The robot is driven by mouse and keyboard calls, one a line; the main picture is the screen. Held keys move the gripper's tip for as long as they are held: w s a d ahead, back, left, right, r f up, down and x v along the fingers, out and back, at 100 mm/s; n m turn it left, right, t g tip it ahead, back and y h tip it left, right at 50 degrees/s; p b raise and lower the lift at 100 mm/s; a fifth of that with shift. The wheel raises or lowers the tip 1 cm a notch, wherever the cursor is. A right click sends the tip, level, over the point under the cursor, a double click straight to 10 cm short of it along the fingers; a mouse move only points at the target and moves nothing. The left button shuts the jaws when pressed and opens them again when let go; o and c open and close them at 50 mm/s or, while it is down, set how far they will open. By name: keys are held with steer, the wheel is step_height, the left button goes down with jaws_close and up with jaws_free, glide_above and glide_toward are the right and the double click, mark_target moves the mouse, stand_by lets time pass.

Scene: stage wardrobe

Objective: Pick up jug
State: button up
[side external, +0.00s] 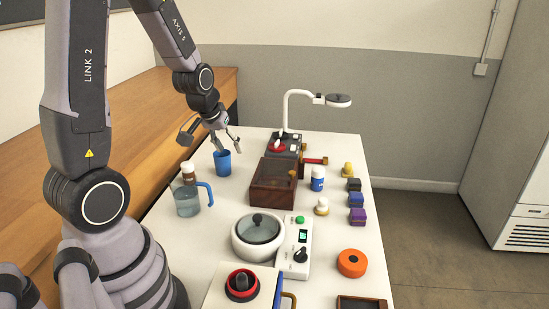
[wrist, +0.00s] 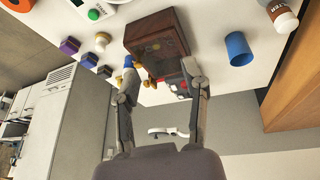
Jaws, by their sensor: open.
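The jug (side external: 187,200) is clear, with a blue handle on its right side, and stands upright near the left edge of the white table. It does not show in the wrist view. My gripper (side external: 227,143) is open and empty, above and behind the jug and apart from it. In the wrist view the fingers of my gripper (wrist: 160,78) are spread with nothing held between them.
A blue cup (side external: 222,164) stands just below my gripper. A dark wooden box (side external: 271,196) and a lidded white pot (side external: 257,239) stand to the jug's right.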

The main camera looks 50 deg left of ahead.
mark_target(209, 193)
steer(key=s+a+f+n, duration=0.1)
steer(key=a+f, duration=0.2)
steer(key=f, duration=0.1)
steer(key=s+a+f+n+g+y, duration=0.1)
steer(key=a+f, duration=0.2)
steer(key=f, duration=0.2)
steer(key=s+a+f+n, duration=0.1)
steer(key=a+f+n, duration=0.1)
steer(key=f, duration=0.3)
steer(key=shift+s+a+f+g+y, duration=0.2)
steer(key=shift+s+a+g+y, duration=0.2)
steer(key=x, duration=0.7)
jaws_close()
